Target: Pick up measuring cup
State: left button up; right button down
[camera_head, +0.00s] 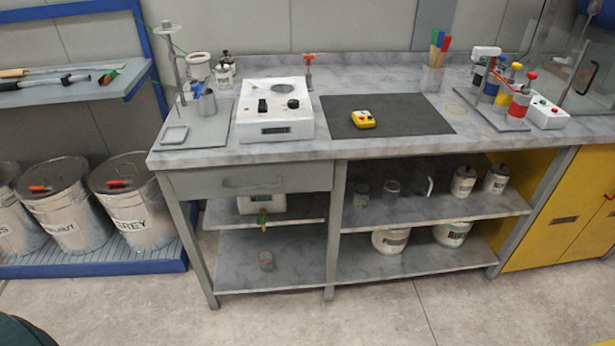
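Several clear cups stand on the upper shelf under the bench: a small one (362,191), a wider one (391,189) and one that seems to have a dark handle (425,186). A grey metal cup (207,103) is at the stand on the bench top. I cannot tell which of these is the measuring cup; any markings are too small to see. Neither of my grippers is in view.
White cans (463,181) stand beside the cups. Floor in front (370,310) is clear; bins (65,205) stand left.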

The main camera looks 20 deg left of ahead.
aim_at(265, 258)
jog(key=u, duration=1.05)
